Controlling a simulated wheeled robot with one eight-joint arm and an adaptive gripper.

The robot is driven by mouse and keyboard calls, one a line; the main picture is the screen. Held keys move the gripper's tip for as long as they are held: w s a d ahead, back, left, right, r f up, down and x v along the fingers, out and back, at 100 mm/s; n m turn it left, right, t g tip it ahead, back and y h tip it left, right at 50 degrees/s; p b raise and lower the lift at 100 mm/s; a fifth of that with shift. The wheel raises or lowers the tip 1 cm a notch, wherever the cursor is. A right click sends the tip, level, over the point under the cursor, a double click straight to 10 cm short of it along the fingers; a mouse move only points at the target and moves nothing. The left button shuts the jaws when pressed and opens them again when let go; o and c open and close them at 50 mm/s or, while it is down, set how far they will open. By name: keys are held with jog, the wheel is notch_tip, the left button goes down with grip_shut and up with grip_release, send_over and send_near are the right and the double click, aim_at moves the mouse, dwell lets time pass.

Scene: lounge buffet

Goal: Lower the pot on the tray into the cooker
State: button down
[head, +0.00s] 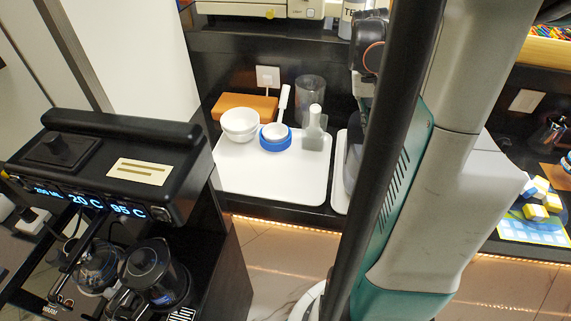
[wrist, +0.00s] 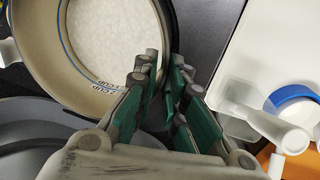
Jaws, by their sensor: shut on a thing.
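The pot (wrist: 48,62) shows in the wrist view, with a beige inner wall, cup marks and something white in its bottom. My gripper (wrist: 168,62) is shut on the pot's rim at its right side, with green-padded fingers on either side of the wall. In the head view my arm hides the gripper and most of what is under it. A dark rounded thing (head: 352,160) shows beside the arm; I cannot tell if it is pot or cooker. Grey curved surfaces (wrist: 40,125) at the wrist view's lower left may belong to the cooker; this is unclear.
A white tray (head: 235,172) holds white bowls (head: 240,122), a blue ring (head: 275,141) with a white cup, and a clear scoop (head: 315,130). An orange block (head: 245,106) lies behind. A second tray (head: 338,180) is mostly hidden. A coffee machine (head: 110,165) stands left.

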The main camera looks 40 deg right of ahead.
jog(key=shift+f, duration=0.35)
jog(key=c, duration=1.6)
grip_release()
jog(key=shift+r, duration=0.1)
jog(key=v, duration=1.2)
